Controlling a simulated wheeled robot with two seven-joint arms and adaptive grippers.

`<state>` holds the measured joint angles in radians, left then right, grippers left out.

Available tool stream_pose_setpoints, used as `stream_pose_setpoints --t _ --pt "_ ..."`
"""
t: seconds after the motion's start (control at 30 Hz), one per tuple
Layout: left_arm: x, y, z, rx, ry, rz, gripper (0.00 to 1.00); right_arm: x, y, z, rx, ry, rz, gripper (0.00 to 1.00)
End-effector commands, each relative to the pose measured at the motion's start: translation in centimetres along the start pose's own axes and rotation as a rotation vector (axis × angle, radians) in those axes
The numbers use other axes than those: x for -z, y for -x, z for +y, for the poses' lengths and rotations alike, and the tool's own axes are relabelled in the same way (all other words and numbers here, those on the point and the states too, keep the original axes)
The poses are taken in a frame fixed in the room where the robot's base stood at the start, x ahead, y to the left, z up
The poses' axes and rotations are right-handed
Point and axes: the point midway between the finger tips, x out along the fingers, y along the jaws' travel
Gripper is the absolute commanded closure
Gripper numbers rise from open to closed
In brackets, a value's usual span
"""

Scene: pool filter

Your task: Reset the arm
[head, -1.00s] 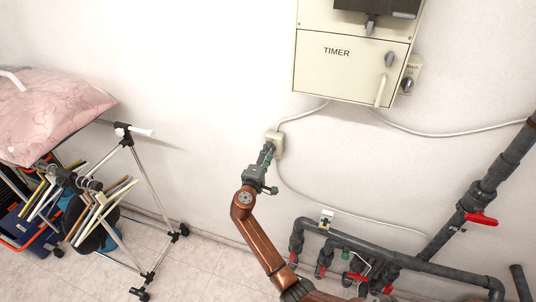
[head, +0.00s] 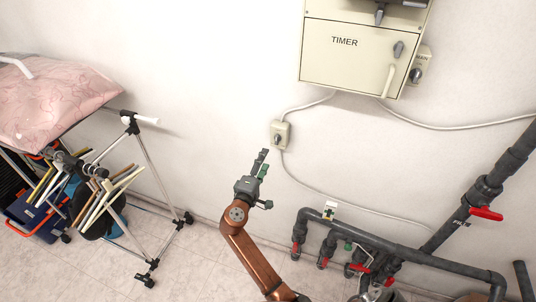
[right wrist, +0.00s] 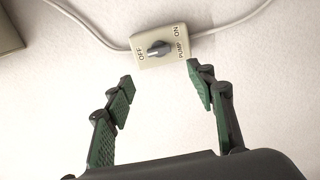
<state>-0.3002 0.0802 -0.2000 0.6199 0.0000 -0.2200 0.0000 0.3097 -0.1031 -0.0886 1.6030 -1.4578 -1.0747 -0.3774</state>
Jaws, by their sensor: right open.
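My right gripper (head: 263,163) is open and empty in the head view, below and left of the small pump switch box (head: 280,134) on the wall. In the right wrist view, its two green-padded fingers (right wrist: 160,90) stand wide apart, with the pump switch box (right wrist: 160,48) beyond their tips and apart from them. The box has a dark rotary knob (right wrist: 158,48) between the marks OFF and PUMP ON. The knob's pale-marked end points toward the OFF side. My right arm reaches up from the bottom of the head view. My left gripper is not in view.
The TIMER cabinet (head: 352,55) is on the wall above right, with a smaller switch (head: 418,70) beside it. Dark pipes with red valve handles (head: 486,213) run at lower right. Bare wall lies between.

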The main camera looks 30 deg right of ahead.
Motion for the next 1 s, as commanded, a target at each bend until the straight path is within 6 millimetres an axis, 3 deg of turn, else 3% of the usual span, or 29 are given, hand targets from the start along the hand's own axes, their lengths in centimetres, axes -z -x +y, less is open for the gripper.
stream_pose_setpoints --t 0.2,0.63,0.73,0.87,1.0 --pt "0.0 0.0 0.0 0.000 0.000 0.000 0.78 0.0 1.1 0.0 0.000 0.000 0.000 0.49" --pt "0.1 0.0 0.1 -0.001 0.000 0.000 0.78 0.0 1.1 0.0 0.000 0.000 0.000 0.49" --pt "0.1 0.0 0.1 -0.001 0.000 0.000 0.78 0.2 1.0 -1.0 0.015 0.005 0.010 0.49" --pt "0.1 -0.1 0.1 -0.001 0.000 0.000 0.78 1.1 0.5 -6.0 0.089 0.024 0.060 0.49" --pt "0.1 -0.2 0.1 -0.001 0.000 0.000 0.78 1.9 0.6 -15.5 0.240 0.041 0.145 0.49"
